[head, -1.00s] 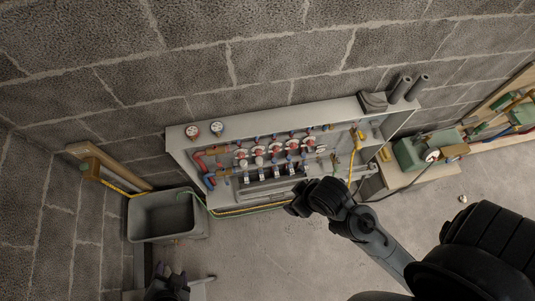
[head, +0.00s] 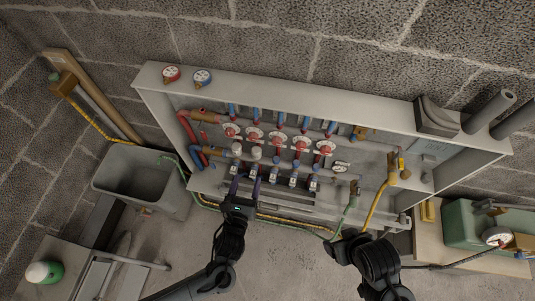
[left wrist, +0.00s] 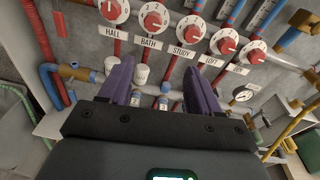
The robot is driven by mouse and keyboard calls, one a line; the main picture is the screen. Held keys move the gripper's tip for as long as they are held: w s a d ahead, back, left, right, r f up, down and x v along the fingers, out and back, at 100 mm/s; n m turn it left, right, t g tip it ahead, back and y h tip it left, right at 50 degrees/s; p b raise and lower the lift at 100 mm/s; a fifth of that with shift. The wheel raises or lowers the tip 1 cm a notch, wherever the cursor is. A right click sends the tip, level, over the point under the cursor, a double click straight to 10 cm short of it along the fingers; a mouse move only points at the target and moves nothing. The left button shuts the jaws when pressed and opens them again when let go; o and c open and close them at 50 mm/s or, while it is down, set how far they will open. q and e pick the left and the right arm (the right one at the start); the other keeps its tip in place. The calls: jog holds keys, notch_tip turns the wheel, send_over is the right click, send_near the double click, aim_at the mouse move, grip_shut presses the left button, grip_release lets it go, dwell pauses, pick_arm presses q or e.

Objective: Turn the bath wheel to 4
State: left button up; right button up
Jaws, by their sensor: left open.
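The bath wheel (head: 253,136) is the second from the left in a row of red-and-white wheels in the manifold cabinet. In the left wrist view the bath wheel (left wrist: 155,18) has a red centre on a white numbered dial, above a BATH label (left wrist: 148,43). Its number setting is too small to read surely. My left gripper (head: 245,188) is open, with purple fingers pointing up at the cabinet, below the bath wheel and apart from it. In the left wrist view its fingers (left wrist: 157,82) are spread and empty. My right gripper (head: 345,245) is dark, low at the cabinet's front; its jaws are unclear.
The hall wheel (left wrist: 114,10) and study wheel (left wrist: 190,29) flank the bath wheel. White caps (left wrist: 141,73) stand below. A yellow hose (head: 377,205) and green hose (head: 345,215) hang at the right. A grey tub (head: 140,178) stands left.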

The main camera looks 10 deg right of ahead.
pick_arm(q)
jog(key=w+f+m+b, duration=0.1)
jog(key=w+f+b, duration=0.1)
jog(key=w+b, duration=0.1)
jog(key=t+b, duration=0.1)
jog(key=b, duration=0.3)
send_near(252, 139)
jog(key=shift+h, duration=0.4)
jog(key=x, duration=0.7)
jog(key=shift+w+a+f, duration=0.1)
jog(key=shift+w, duration=0.65)
pick_arm(e)
notch_tip(252, 139, down, 9)
jog(key=shift+a, duration=0.15)
pick_arm(q)
jog(key=c, duration=1)
jog(key=shift+c, duration=0.2)
pick_arm(e)
jog(key=shift+r, duration=0.1)
